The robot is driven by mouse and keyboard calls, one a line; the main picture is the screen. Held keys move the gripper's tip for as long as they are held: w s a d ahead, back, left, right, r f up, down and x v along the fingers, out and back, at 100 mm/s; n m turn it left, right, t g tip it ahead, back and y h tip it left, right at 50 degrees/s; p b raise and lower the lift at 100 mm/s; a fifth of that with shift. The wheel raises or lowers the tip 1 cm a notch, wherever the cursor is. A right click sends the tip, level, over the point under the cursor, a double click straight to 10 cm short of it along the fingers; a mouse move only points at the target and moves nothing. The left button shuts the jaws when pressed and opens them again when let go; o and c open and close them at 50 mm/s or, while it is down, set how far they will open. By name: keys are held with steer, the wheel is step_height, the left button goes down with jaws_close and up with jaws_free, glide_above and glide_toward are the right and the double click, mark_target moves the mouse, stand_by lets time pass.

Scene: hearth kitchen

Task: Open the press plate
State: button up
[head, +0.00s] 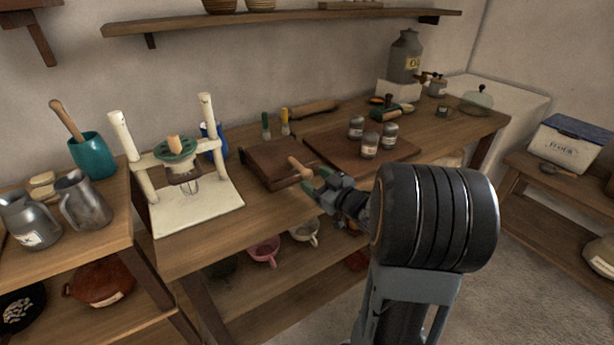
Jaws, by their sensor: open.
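The press (268,158) is a low, dark brown wooden block on the middle of the bench. Its plate lies flat and looks closed. A light wooden handle (299,167) sticks out from its front right side. My gripper (319,182) is open, just in front of and to the right of the handle's end. I cannot tell whether a finger touches the handle. The gripper and the arm hide part of the bench's front edge.
A brown board (336,143) with several small jars (370,145) lies right of the press. A white stand (196,207) with a whisk is to the left. Green and yellow handled tools (285,120) stand behind. Cups (264,250) sit on the shelf below.

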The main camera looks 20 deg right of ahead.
mark_target(307, 175)
steer(key=shift+x, duration=1.95)
steer(key=shift+c, duration=0.2)
jaws_close()
